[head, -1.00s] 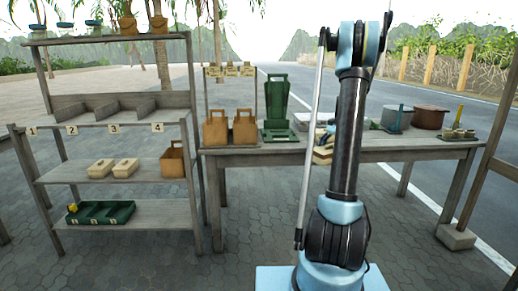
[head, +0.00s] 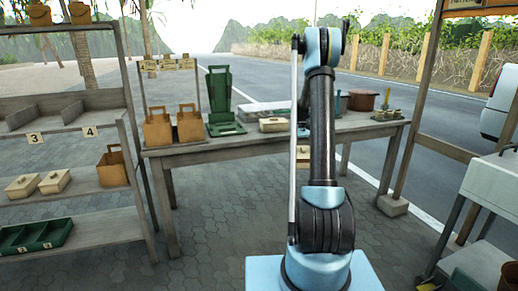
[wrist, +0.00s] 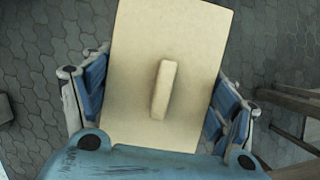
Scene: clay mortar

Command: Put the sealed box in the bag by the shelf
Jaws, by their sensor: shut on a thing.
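In the wrist view my gripper (wrist: 158,95) is shut on a cream box (wrist: 190,45) with a raised bar handle on its lid. The box's lid faces the camera, over paved ground. In the head view the held box (head: 304,154) shows only partly behind my arm, and the gripper is hidden there. A brown open bag (head: 112,168) with a handle stands on the middle board of the shelf (head: 75,198) at left. Two more brown handled bags, a left one (head: 158,130) and a right one (head: 190,125), stand on the table's left end, near the shelf.
Two cream lidded boxes (head: 38,184) lie on the shelf, above a green tray (head: 36,236). The wooden table (head: 240,142) also bears a green stand (head: 222,100), another cream box (head: 273,125) and pots. A grey bench (head: 490,200) stands at right. Paving before the table is clear.

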